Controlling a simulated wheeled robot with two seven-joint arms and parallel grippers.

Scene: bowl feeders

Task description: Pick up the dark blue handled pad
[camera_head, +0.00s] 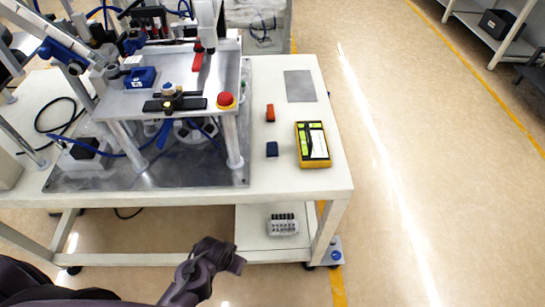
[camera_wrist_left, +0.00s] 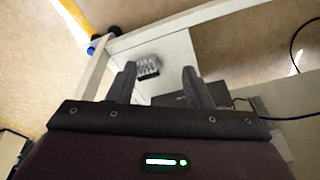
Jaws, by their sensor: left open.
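The dark blue handled pad (camera_head: 272,149) is a small dark block lying on the white table top, near its front edge, in the head view. It is not visible in the left wrist view. My left gripper (camera_head: 238,260) is in front of the table, nearer to me than its front edge and apart from the pad. In the left wrist view the two fingers of this gripper (camera_wrist_left: 160,82) stand apart with nothing between them. My right gripper is not in view.
A metal fixture with a red button (camera_head: 226,100) stands to the left. The table's front edge (camera_head: 200,199) and lower shelf (camera_head: 255,243) are close to my left gripper.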

